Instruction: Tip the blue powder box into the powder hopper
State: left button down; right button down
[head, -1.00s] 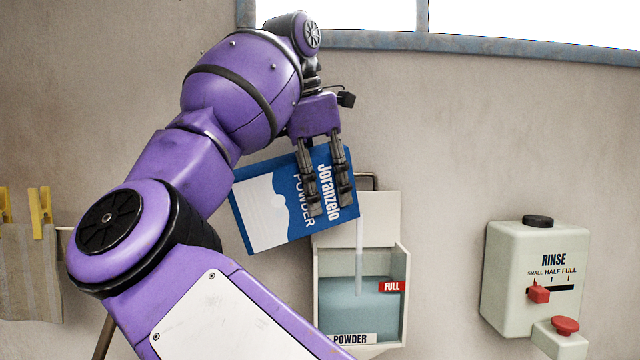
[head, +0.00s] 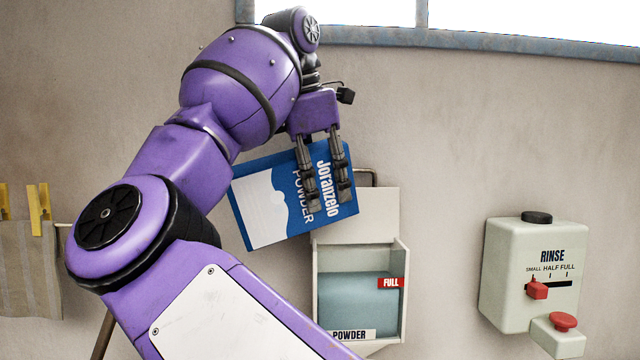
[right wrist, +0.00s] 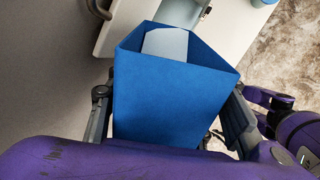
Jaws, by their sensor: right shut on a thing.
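No stream shows between box and hopper. My left gripper is not in view.
A pale green rinse dispenser (head: 515,285) with a red slider (head: 537,290) and red button (head: 563,321) hangs on the wall to the right. A cloth (head: 28,275) with yellow pegs (head: 40,202) hangs at far left. Bare wall lies between hopper and dispenser.

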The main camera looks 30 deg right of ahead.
aim_at(330, 197)
dwell(0.4)
jog(key=shift+s+d+f+y, duration=0.1)
jog(key=shift+d+f+y, duration=0.15)
jog(key=shift+f+y, duration=0.3)
jog(key=shift+f, duration=0.15)
dwell(1.2)
jog(key=shift+s+d+f+t+y, duration=0.1)
jog(key=shift+d+f+t+y, duration=0.15)
jog(key=shift+f+t+y, duration=0.25)
dwell(1.0)
jog(key=shift+s+d+y, duration=0.1)
jog(key=shift+d+y, duration=0.25)
jog(key=shift+y, duration=0.2)
dwell(0.8)
